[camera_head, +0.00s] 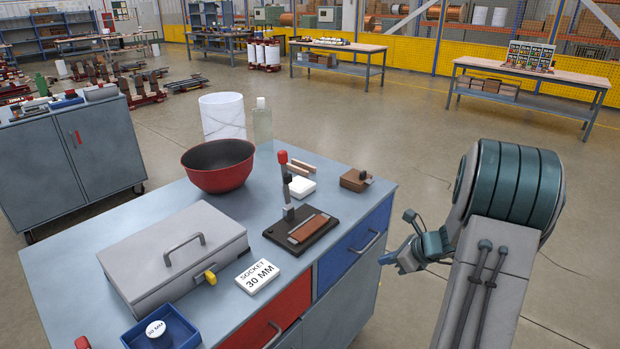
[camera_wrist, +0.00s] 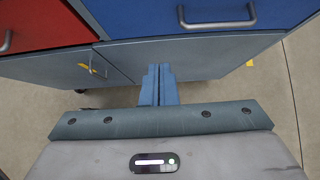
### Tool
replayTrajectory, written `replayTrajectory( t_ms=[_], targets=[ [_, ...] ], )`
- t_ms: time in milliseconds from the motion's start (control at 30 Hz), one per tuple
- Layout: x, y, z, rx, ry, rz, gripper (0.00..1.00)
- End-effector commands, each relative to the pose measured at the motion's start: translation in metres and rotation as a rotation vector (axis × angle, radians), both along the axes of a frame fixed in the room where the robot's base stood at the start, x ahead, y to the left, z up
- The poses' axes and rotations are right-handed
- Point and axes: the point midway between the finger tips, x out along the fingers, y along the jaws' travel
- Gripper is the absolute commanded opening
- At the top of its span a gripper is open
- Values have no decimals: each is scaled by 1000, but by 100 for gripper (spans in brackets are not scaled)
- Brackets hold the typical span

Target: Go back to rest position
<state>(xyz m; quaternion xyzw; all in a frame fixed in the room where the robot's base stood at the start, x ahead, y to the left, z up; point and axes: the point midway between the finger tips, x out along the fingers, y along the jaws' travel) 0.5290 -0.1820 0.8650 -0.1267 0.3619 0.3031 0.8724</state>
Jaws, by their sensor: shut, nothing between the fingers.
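My gripper (camera_head: 392,259) is off the right side of the workbench (camera_head: 85,257), in front of the grey cabinet side below the blue drawer (camera_head: 345,246). In the wrist view my gripper (camera_wrist: 160,72) shows its two blue fingers pressed together, with nothing between them. The wrist view also shows the red drawer (camera_wrist: 38,22) and the blue drawer (camera_wrist: 190,14) above the fingers, and grey cabinet doors (camera_wrist: 75,66). My arm comes in from the right of the head view.
Open floor (camera_head: 420,150) lies behind and right.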

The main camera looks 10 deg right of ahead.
Motion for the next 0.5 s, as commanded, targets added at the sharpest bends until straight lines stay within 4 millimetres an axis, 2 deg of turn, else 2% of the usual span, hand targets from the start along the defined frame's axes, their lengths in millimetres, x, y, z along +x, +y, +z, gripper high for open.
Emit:
replayTrajectory(
  t_ms=[133, 233, 400, 500],
  targets=[
    [-5, 23, 18, -66, -23, 119, 0],
    [-19, 56, 40, -171, -58, 304, 0],
    [-59, 114, 78, -395, -137, 706, 0],
    [-87, 140, 96, -523, -188, 940, 0]
  ],
)
